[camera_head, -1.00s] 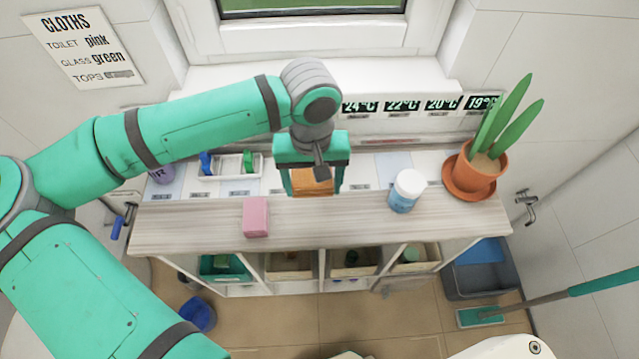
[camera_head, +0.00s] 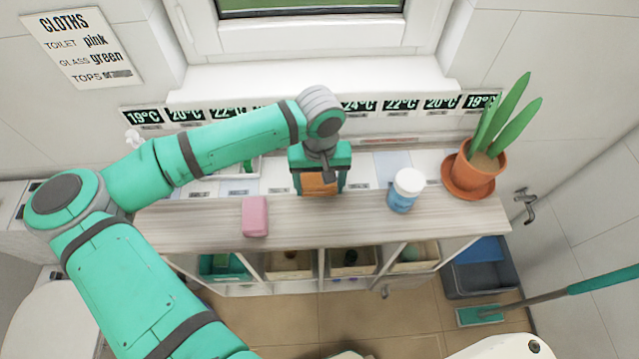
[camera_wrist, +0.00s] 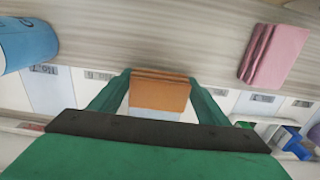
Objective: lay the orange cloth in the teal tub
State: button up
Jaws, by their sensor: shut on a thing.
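The folded orange cloth (camera_head: 319,184) is between the fingers of my gripper (camera_head: 318,190), over the back part of the wooden counter. In the wrist view the orange cloth (camera_wrist: 160,92) fills the space between both green fingers of my gripper (camera_wrist: 158,88), which are shut on it. Whether it touches the counter I cannot tell. A teal tub (camera_head: 206,268) sits in the leftmost cubby below the counter top, to the lower left of my gripper. Something green lies in it, and the counter hides part of it.
A folded pink cloth (camera_head: 255,216) lies on the counter (camera_head: 320,222), left of my gripper. A blue jar with a white lid (camera_head: 406,190) and a potted plant (camera_head: 476,170) stand to the right. Beige tubs (camera_head: 290,272) fill other cubbies. A grey bucket (camera_head: 480,278) is at right.

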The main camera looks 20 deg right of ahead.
jog(key=shift+f, duration=0.1)
jog(key=o, duration=1.1)
jog(key=shift+o, duration=0.2)
